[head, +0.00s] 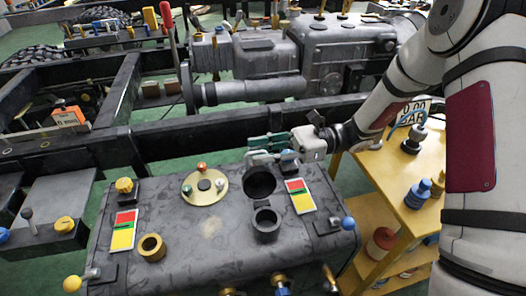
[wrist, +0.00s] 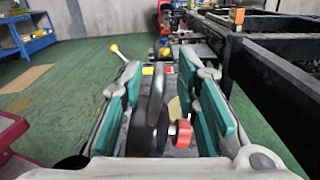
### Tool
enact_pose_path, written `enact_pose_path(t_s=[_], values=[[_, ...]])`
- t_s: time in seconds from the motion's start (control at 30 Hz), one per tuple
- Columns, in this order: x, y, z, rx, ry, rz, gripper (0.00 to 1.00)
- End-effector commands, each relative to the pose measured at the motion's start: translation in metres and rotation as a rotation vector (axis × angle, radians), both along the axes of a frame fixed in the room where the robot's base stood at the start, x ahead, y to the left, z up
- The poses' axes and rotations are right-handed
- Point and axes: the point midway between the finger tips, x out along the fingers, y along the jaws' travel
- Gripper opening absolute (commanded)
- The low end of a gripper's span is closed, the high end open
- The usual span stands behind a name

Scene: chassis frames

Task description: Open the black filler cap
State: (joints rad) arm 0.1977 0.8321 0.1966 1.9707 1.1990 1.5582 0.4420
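The black filler neck (head: 266,224) stands on top of the dark grey tank (head: 180,240), and its hollow mouth shows. Its round black cap (head: 260,183) is tilted up behind it on a hinge, with the dark underside facing the head camera. In the wrist view the cap (wrist: 156,95) stands nearly upright, seen edge-on, with a red knob (wrist: 181,133) on its right side. My gripper (head: 262,148) is just behind the raised cap. In the wrist view its teal fingers (wrist: 165,95) are spread apart with clear gaps to the cap; firm contact does not show.
A brass ring-shaped neck (head: 151,248), a round gauge plate (head: 205,186) and red-yellow labels share the tank top. A dark frame rail (head: 215,130) runs behind the gripper. A yellow stand (head: 395,170) with bottles is at the right.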

Motion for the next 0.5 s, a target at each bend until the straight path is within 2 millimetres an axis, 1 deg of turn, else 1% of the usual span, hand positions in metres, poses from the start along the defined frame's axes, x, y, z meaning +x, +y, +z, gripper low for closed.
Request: enact_pose_path(t_s=[0.13, 0.17, 0.2, 0.27, 0.3, 0.5], values=[[0.0, 0.0, 0.0002, 0.0, 0.0, 0.0, 0.29], [0.0, 0.0, 0.0001, 0.0, 0.0, 0.0, 0.24], [0.0, 0.0, 0.0001, 0.0, 0.0, 0.0, 0.15], [0.0, 0.0, 0.0001, 0.0, 0.0, 0.0, 0.02], [0.0, -0.0001, 0.0001, 0.0, 0.0, 0.0, 0.0], [0.0004, -0.0001, 0.0, 0.0, -0.002, -0.001, 0.0]])
